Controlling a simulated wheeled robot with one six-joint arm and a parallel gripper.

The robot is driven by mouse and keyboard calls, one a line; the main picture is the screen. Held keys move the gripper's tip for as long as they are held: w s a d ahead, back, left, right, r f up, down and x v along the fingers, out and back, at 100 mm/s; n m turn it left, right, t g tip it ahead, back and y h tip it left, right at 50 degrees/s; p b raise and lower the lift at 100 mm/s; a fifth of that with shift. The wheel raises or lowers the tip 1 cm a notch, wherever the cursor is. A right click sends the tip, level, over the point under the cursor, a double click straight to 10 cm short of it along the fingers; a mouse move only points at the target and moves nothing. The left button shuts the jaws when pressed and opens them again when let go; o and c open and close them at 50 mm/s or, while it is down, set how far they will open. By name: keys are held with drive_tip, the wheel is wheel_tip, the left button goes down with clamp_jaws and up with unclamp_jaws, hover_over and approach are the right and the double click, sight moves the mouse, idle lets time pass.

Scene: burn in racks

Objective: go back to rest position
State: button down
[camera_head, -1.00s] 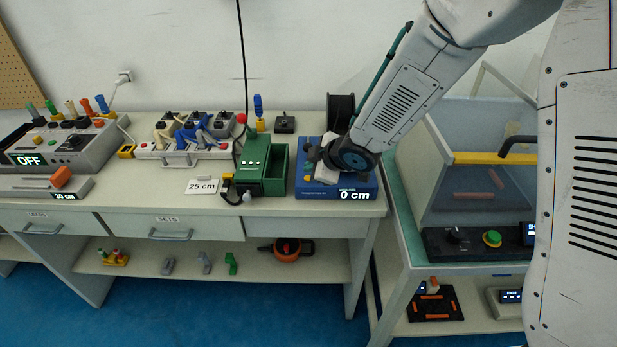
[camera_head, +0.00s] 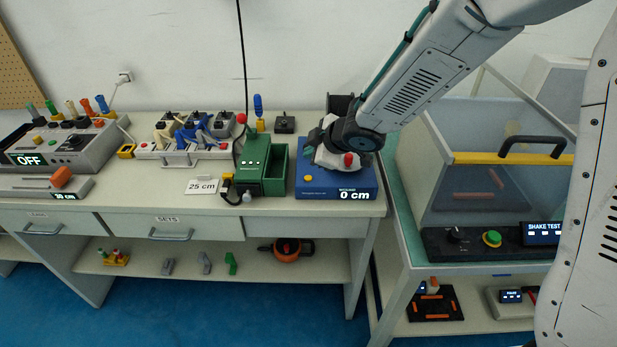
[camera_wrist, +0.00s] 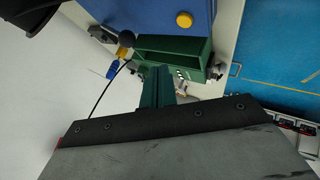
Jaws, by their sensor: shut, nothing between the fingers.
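My gripper (camera_head: 311,148) is above the back left part of the blue measuring box (camera_head: 352,181), whose display reads 0 cm. In the wrist view its green fingers (camera_wrist: 158,88) are together with nothing between them. The wrist view also shows the blue box (camera_wrist: 165,12) with its yellow button, and the green open-topped box (camera_wrist: 190,47) beyond the fingertips. My wrist hides part of the blue box and of the black spool behind it.
The green box (camera_head: 278,165) stands left of the blue one, by a 25 cm card (camera_head: 202,186). A power strip (camera_head: 185,152) with plugs lies further left. A clear-lidded shake test case (camera_head: 480,165) stands right. Bare wall is above the bench.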

drive_tip(key=d+m+h, duration=0.1)
drive_tip(key=d, duration=0.1)
drive_tip(key=s+d+f+m+h, duration=0.1)
drive_tip(key=d, duration=0.1)
drive_tip(key=d+f+m+h, duration=0.1)
drive_tip(key=d+h, duration=0.1)
drive_tip(key=shift+s+d+f+g, duration=0.25)
drive_tip(key=shift+s+d+g, duration=0.05)
drive_tip(key=shift+s+d, duration=0.05)
drive_tip(key=s+d+r+m+g+h, duration=0.2)
drive_tip(key=s+d+r+m+h, duration=0.25)
drive_tip(key=s+d, duration=0.5)
drive_tip(key=s+d+r+m+g, duration=0.1)
drive_tip(key=s+d+r+m, duration=0.1)
drive_tip(key=s, duration=0.5)
drive_tip(key=s+d+r+m+g+y, duration=0.1)
drive_tip(key=s+d+r+m, duration=0.2)
drive_tip(key=s+r, duration=0.3)
drive_tip(key=s+d+r+m+g+y, duration=0.1)
drive_tip(key=s+d+r+m, duration=0.2)
drive_tip(key=s, duration=0.7)
wheel_tip(320, 180, up, 2)
drive_tip(key=shift+d+m, duration=0.15)
drive_tip(key=shift+m, duration=0.6)
drive_tip(key=shift+w+y, duration=0.15)
drive_tip(key=shift+y, duration=0.1)
